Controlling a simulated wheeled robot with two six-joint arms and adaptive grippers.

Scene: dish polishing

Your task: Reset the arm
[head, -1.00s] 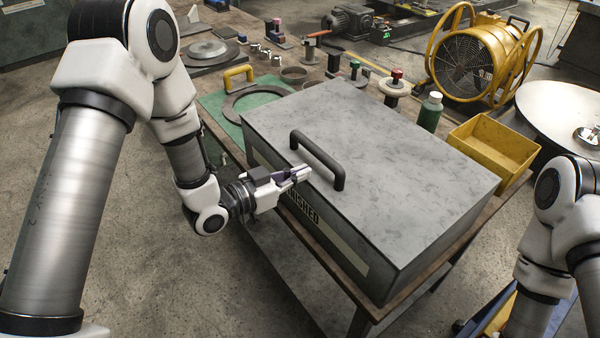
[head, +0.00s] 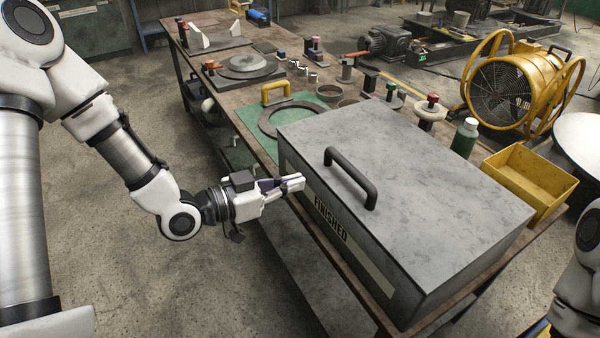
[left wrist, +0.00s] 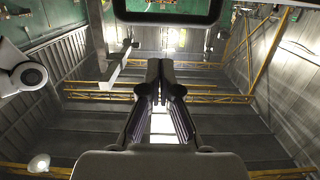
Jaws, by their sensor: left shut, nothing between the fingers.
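My left gripper (head: 292,183) is shut and empty in the head view. It is beside the near left side of a grey metal box (head: 410,185) labelled FINISHED, left of the box's black lid handle (head: 350,178).
The wooden workbench (head: 215,20) holds a green mat (head: 240,112), a yellow handle (head: 276,88), a green bottle (head: 464,138) and a yellow bin (head: 530,180). A yellow fan (head: 505,88) stands behind. The concrete floor left of the bench is clear.

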